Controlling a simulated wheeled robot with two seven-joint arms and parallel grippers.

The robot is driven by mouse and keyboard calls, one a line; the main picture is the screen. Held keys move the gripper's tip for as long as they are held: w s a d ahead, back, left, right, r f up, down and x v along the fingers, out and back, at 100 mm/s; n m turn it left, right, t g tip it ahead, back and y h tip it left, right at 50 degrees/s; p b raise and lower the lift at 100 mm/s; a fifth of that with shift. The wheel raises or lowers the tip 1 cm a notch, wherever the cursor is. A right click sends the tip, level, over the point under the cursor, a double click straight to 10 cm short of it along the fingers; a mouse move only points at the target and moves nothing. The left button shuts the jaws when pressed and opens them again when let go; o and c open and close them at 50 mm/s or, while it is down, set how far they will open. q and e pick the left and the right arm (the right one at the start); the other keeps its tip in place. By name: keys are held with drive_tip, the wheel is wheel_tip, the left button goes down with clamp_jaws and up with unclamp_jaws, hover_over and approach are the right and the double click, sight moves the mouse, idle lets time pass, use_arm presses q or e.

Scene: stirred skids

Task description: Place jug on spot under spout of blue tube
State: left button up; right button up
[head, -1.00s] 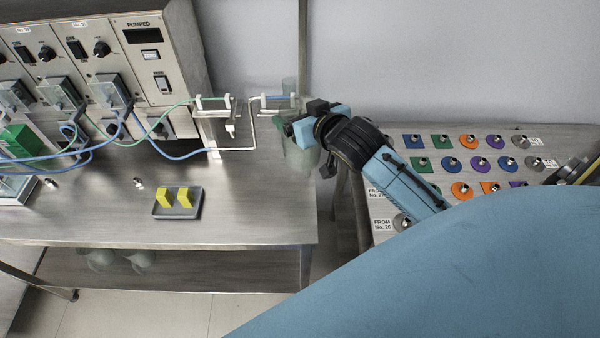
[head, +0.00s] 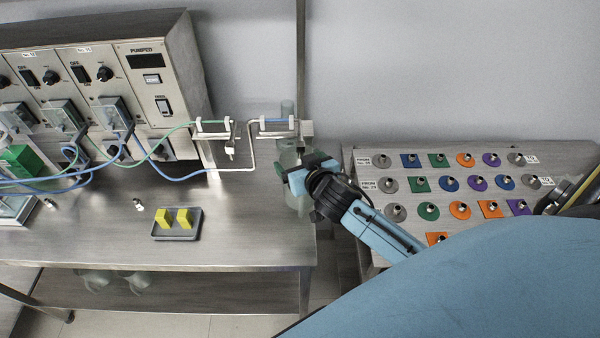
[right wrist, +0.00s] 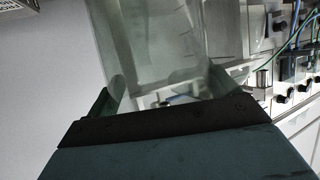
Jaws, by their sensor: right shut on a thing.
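The clear, see-through jug (head: 291,157) stands upright at the bench's right edge, and also fills the upper middle of the right wrist view (right wrist: 160,45). My right gripper (head: 294,178) is shut on it from the right; in the right wrist view its fingers (right wrist: 170,97) lie on both sides of the jug. The blue tube (head: 180,176) runs from the pumps to a white holder (head: 277,124) at the bench's right end. The jug is just below and right of this holder. The spout's tip and the spot are hard to make out. My left gripper is not in view.
The pump cabinet (head: 150,90) stands at the back left. A green tube (head: 178,131) ends at a second holder (head: 213,126). A grey tray (head: 186,234) with yellow blocks sits on the bench. A panel of coloured knobs (head: 455,185) is at right, across a gap.

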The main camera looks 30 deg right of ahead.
sight(294, 165)
drive_tip(key=shift+f, duration=1.9)
drive_tip(key=shift+b, duration=0.3)
drive_tip(key=shift+f, duration=0.2)
drive_tip(key=o, duration=1.2)
drive_tip(key=shift+r, duration=0.1)
drive_tip(key=shift+r, duration=0.15)
drive_tip(key=v, duration=1.2)
